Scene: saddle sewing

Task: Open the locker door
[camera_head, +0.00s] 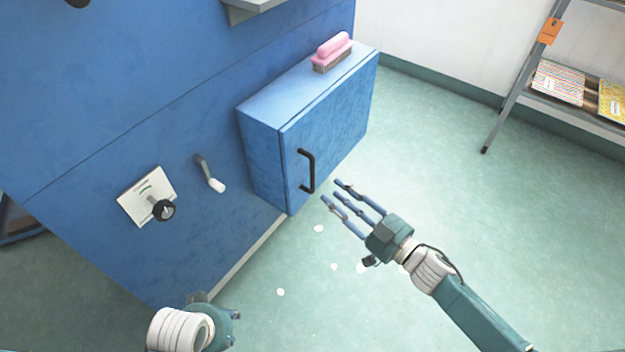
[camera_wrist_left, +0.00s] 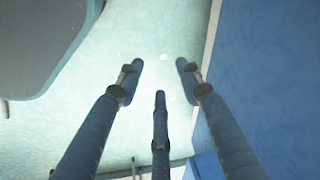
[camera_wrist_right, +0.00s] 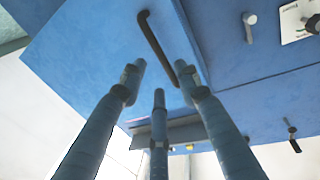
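The blue locker (camera_head: 262,150) is mounted on the side of a larger blue cabinet. Its door (camera_head: 340,125) is shut and carries a black bar handle (camera_head: 308,171). My right gripper (camera_head: 340,192) is open, its fingers pointing at the handle from just to its right. In the right wrist view the handle (camera_wrist_right: 156,45) lies beyond the fingertips (camera_wrist_right: 160,80), and a gap between them and the handle cannot be measured. My left gripper (camera_wrist_left: 160,75) is open and empty over the floor; in the head view its fingers are mostly hidden.
A pink brush (camera_head: 332,52) lies on top of the locker. A lever (camera_head: 209,174) and a white dial plate (camera_head: 147,196) are on the cabinet's side. A shelf with booklets (camera_head: 558,82) stands at the upper right. Small white scraps (camera_head: 319,228) lie on otherwise clear floor.

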